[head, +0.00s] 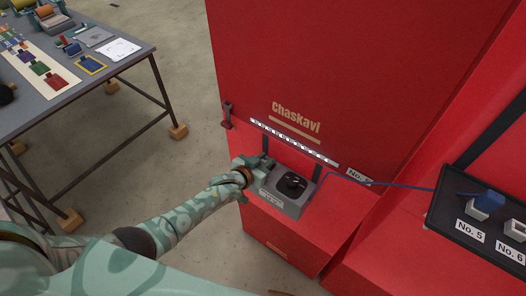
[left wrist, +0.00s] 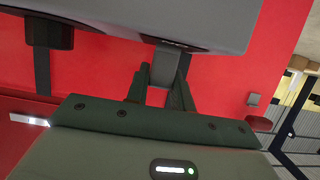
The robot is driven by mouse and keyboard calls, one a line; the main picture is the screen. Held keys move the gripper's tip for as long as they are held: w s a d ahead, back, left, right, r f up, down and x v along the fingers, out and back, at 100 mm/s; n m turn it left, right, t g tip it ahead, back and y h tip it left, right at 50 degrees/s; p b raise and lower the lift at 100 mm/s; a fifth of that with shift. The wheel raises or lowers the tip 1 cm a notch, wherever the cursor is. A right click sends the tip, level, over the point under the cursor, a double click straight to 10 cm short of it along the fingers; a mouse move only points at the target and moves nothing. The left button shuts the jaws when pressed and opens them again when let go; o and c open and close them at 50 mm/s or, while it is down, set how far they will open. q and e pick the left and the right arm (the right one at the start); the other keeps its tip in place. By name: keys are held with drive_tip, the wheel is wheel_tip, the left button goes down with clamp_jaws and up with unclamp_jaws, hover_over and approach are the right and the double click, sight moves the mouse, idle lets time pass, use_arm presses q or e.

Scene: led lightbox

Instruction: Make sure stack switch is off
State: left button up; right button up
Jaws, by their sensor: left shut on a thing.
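A grey switch box (head: 283,203) with a black round knob (head: 292,185) on top sits on the red cabinet's ledge. A small label on its front is too small to read surely. My left gripper (head: 257,165) is at the box's left end. In the left wrist view my left gripper (left wrist: 161,88) has its two dark fingers shut on a small grey tab (left wrist: 168,64). The tab sticks out from the edge of a grey body (left wrist: 150,15), which looks like the box. Whether the switch is on or off cannot be told. My right gripper is not in view.
A blue cable (head: 385,184) runs right to a black tray (head: 452,205) with numbered labels. A grey table (head: 110,75) with coloured items stands at upper left.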

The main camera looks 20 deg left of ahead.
use_arm(q)
drive_tip(key=shift+w+r+g+p, duration=0.35)
drive_tip(key=shift+g+p, duration=0.45)
drive_tip(key=shift+p, duration=0.2)
drive_tip(key=shift+w+f+y, duration=0.1)
drive_tip(key=shift+f+y, duration=0.1)
drive_tip(key=shift+y, duration=0.2)
drive_tip(key=shift+w+d+f+g+y+p, duration=0.15)
drive_tip(key=shift+f+g+p, duration=0.1)
drive_tip(key=shift+g, duration=0.4)
drive_tip(key=shift+w+f+g+y+p, duration=0.1)
drive_tip(key=shift+g+y+p, duration=0.1)
drive_tip(key=shift+g, duration=0.45)
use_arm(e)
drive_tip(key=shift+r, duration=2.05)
use_arm(q)
drive_tip(key=o, duration=1)
drive_tip(key=shift+s, duration=0.1)
